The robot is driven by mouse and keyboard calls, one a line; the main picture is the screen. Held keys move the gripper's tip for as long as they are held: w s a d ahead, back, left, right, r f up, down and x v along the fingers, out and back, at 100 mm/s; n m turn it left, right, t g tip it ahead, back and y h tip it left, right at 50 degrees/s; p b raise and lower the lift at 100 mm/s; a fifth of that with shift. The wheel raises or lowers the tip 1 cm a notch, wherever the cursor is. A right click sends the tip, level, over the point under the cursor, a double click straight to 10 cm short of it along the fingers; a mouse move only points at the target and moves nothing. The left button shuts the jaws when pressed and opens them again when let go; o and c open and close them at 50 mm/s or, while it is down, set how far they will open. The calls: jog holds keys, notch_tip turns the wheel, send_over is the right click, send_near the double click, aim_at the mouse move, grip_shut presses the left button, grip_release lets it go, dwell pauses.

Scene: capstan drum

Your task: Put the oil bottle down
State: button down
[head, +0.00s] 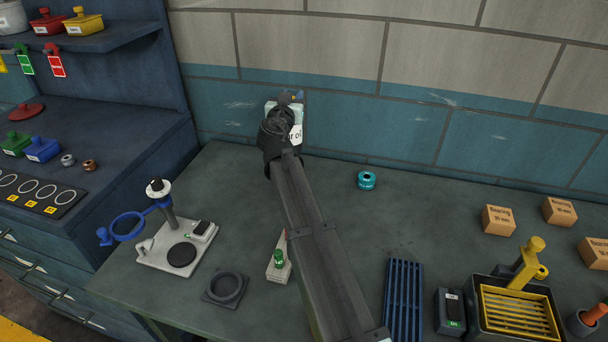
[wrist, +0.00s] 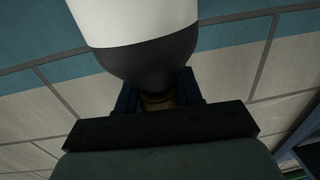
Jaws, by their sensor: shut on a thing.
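My gripper (wrist: 158,98) is shut on the neck of the oil bottle (wrist: 145,55). In the wrist view the bottle has a dark, rounded shoulder and a white body that runs out of the top of the frame. In the head view the bottle (head: 297,133) shows at the far end of my arm, near the back wall, with part of a printed label visible. My arm covers much of it. Its base is hidden, so I cannot tell whether it touches the bench.
The bench (head: 225,190) has clear room left of my arm. A teal tin (head: 367,181) stands to the right. A dark ring holder (head: 225,288), a stand with a blue ring (head: 170,245) and a green-topped item (head: 279,265) are nearer. A slotted blue rack (head: 403,295) lies front right.

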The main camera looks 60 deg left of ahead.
jog(key=shift+w+d+r+m+t+h, duration=0.15)
jog(key=shift+w+r+m+t+h, duration=0.1)
jog(key=shift+w+m+t+h, duration=0.3)
notch_tip(320, 180, down, 10)
jog(key=w+d+m+t+h, duration=0.1)
jog(key=w+d+h, duration=0.1)
jog(key=shift+d+t, duration=0.15)
jog(key=shift+t, duration=0.2)
jog(key=shift+w+m, duration=0.1)
jog(key=shift+m, duration=0.15)
jog(key=c, duration=0.7)
grip_release()
jog(key=shift+f, duration=0.1)
jog(key=shift+c, duration=0.2)
